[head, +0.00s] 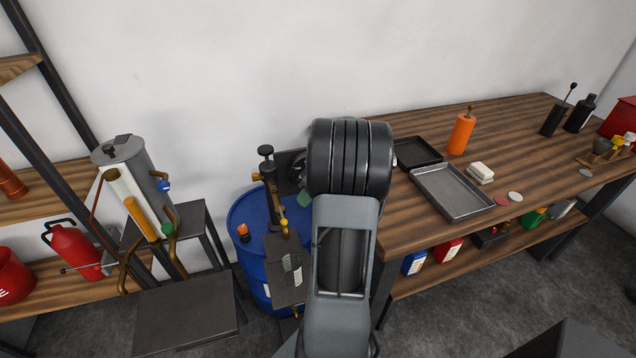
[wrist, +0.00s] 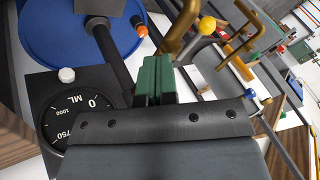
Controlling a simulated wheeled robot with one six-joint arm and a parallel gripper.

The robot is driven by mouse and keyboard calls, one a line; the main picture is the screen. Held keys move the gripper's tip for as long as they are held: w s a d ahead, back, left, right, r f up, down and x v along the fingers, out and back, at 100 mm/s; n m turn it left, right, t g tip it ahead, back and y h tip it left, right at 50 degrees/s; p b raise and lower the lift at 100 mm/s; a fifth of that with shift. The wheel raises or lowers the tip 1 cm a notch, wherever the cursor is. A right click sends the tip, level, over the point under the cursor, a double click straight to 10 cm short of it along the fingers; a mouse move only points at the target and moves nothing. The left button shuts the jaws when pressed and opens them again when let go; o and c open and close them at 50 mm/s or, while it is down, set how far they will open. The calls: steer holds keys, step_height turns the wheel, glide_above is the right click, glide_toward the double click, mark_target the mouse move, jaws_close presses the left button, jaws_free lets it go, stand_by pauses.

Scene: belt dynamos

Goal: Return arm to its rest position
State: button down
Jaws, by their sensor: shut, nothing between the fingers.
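My gripper (wrist: 152,80) shows in the wrist view as two green fingers pressed together, with nothing between them. In the head view my grey and black arm rises at the centre and mostly hides the gripper; a small green patch shows just left of the arm. The gripper is close to the blue drum (head: 248,212) and the equipment on it. In the wrist view the drum's blue top (wrist: 60,35) is at the upper left. A black gauge (wrist: 75,108) marked ML is just left of the fingers.
A wooden workbench (head: 420,232) stands right of my arm, holding a grey tray (head: 452,192), a black tray (head: 417,152) and an orange bottle (head: 461,134). Left are a grey cylinder (head: 140,160) on a stand and shelves with a red extinguisher (head: 75,250). The wall above is bare.

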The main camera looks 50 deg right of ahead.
steer(key=v, duration=0.8)
steer(key=shift+r, duration=0.25)
steer(key=shift+a, duration=0.15)
